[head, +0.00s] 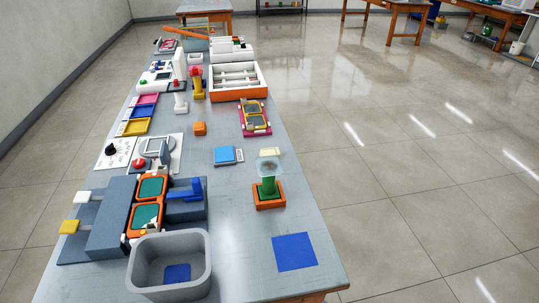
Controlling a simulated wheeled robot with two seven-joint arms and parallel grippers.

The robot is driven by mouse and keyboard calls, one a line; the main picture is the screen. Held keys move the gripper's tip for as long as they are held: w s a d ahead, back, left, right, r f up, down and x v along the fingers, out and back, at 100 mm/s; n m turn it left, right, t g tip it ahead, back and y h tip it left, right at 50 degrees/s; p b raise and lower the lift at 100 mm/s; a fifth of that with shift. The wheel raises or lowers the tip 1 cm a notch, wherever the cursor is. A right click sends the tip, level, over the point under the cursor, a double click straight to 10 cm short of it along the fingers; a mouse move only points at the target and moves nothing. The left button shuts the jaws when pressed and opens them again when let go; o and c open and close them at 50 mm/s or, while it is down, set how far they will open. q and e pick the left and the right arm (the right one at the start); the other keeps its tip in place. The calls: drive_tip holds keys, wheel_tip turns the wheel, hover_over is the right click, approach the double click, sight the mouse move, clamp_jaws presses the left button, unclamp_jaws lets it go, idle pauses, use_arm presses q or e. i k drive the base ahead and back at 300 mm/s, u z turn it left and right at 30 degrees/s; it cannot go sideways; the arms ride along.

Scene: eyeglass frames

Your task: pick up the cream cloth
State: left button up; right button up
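A small cream piece (271,152), which looks like the cream cloth, lies on the long grey table (247,200) right of the middle. Its near side is partly hidden by a clear round top on a green post (269,187), which stands in an orange base (269,202). It is too small to tell whether it is folded. Neither of my grippers is in view.
A blue block (225,156) and an orange cube (200,129) sit left of the cream piece. Farther back are a frame on a magenta tray (269,131) and an orange-and-white box (260,92). A grey bin (135,277) and a fixture with orange-rimmed green lenses (152,188) stand front left. A flat blue square (294,252) lies front right.

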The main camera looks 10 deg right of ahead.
sight(275, 150)
drive_tip(key=k, duration=1)
drive_tip(key=z, duration=1.5)
drive_tip(key=i, duration=3.7)
drive_tip(key=u, duration=4)
